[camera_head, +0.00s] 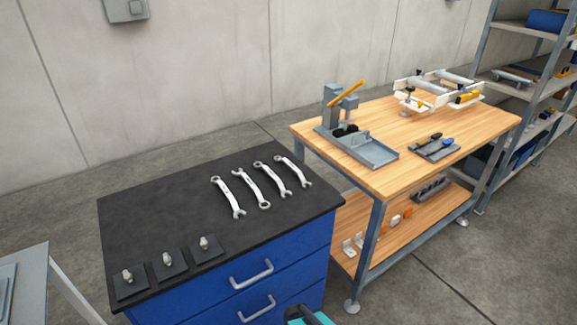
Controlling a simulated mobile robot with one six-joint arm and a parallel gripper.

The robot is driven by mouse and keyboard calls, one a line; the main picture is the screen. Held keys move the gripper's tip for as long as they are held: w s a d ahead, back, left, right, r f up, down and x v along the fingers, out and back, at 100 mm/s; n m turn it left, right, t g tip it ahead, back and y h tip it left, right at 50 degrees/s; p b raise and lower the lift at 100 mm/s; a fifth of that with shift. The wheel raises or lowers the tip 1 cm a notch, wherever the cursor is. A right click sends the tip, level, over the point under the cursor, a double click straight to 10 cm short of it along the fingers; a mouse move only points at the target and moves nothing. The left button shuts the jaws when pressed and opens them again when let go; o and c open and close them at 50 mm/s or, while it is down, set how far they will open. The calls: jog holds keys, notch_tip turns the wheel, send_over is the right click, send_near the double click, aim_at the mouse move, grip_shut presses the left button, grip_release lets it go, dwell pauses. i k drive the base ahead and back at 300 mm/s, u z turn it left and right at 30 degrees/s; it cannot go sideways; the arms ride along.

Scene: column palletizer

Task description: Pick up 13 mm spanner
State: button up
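Several silver spanners lie in a row on the black top of the blue drawer cabinet (150,222). They are the leftmost spanner (229,198), the second spanner (252,189), the third spanner (272,180) and the rightmost spanner (294,172). They lie apart, slanting roughly parallel. Size markings are too small to read, so I cannot tell which is the 13 mm one. My gripper's fingers do not show. Only a teal and black piece cut off at the bottom edge is visible, well in front of the spanners.
Three dark square plates with small metal fittings (167,259) sit at the cabinet's front left. A wooden workbench (400,178) on the right holds a press with a tray (372,152), dark tools and a white frame fixture. Shelving (545,90) stands far right. Cabinet top around the spanners is clear.

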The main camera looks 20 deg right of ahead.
aim_at(296, 169)
jog(key=u, duration=0.45)
jog(key=k, duration=1.35)
jog(key=u, duration=0.8)
jog(key=i, duration=0.7)
jog(key=z, duration=0.15)
